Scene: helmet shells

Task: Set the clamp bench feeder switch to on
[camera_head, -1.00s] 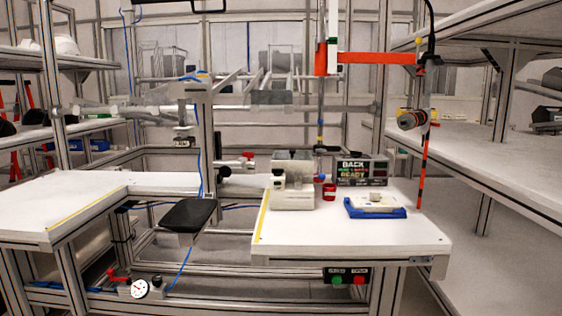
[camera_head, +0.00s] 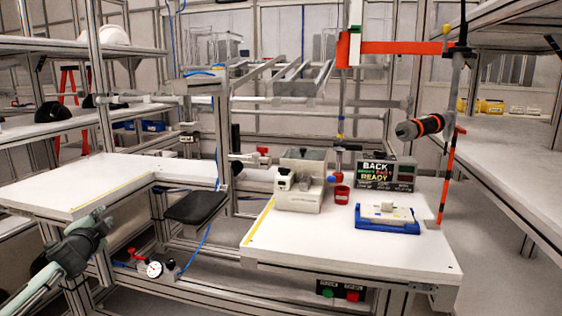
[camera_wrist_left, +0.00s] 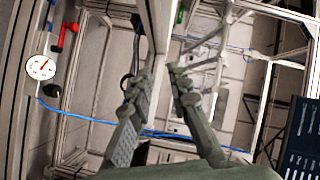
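The white-topped bench (camera_head: 300,245) on the right carries a grey clamp-like unit (camera_head: 300,182) with a black knob and a side cylinder. Beside it is a display box (camera_head: 386,173) reading "BACK" and "READY". A button box (camera_head: 341,291) with a green and a red button hangs under the bench's front edge. I cannot tell which part is the feeder switch. My left gripper (camera_head: 88,222) is at the lower left, by the left bench and away from these units. In the left wrist view its two fingers (camera_wrist_left: 160,76) are apart with nothing between them. My right gripper is not in view.
A pressure gauge (camera_head: 154,269) with a red valve handle sits low between the benches; the gauge shows in the wrist view (camera_wrist_left: 41,67). A black pad (camera_head: 197,207) is above it. A blue tray (camera_head: 387,225) lies on the right bench. A tool (camera_head: 420,127) hangs above.

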